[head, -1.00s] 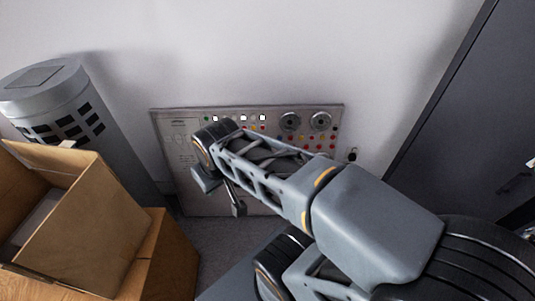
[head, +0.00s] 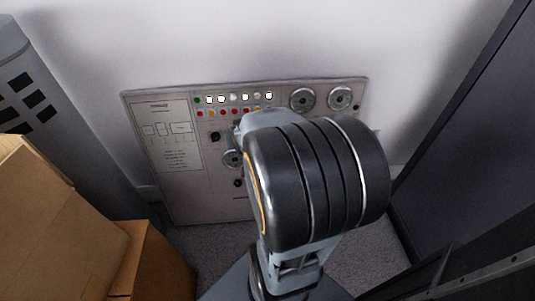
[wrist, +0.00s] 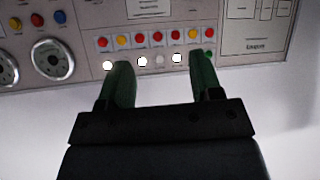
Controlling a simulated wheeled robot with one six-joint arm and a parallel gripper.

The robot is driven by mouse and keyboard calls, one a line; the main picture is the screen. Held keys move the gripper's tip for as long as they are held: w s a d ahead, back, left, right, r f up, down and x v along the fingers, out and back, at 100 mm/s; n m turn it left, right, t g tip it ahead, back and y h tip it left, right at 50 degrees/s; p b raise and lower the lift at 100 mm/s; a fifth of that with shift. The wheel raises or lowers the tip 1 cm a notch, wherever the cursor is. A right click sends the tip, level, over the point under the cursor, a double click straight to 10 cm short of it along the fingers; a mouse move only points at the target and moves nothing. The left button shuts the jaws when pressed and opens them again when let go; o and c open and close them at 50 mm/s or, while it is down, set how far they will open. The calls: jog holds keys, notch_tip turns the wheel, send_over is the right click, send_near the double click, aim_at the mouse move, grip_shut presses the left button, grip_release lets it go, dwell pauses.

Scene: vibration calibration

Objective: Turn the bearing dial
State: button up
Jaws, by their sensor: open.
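A grey control panel (head: 205,205) stands against the wall and shows upside down in the wrist view (wrist: 90,18). Two round dials are at its upper right, a left one (head: 302,98) and a right one (head: 340,97). The left one shows in the wrist view (wrist: 52,60), left of my fingers. Which one is the bearing dial cannot be told. My gripper (wrist: 160,70) is open and empty, its fingers in front of the lit lamps. My arm hides it in the head view.
Rows of coloured buttons (wrist: 157,38) and lamps run along the panel. Black knobs (head: 215,136) sit lower down. A dark cabinet (head: 470,130) stands at right.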

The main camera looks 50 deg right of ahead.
jog(key=s+d+f+m+t+h+b, duration=0.2)
jog(key=d+f+m+h+b, duration=0.15)
jog(key=d+f+b, duration=0.8)
jog(key=s+f+b+x, duration=0.1)
jog(key=x, duration=1.3)
jog(key=shift+d+f+n+b, duration=0.2)
jog(key=shift+d+n+b, duration=0.2)
jog(key=shift+n, duration=0.05)
jog(key=shift+h, duration=0.25)
jog(key=shift+c, duration=0.3)
jog(key=c, duration=0.8)
jog(key=shift+c, duration=0.2)
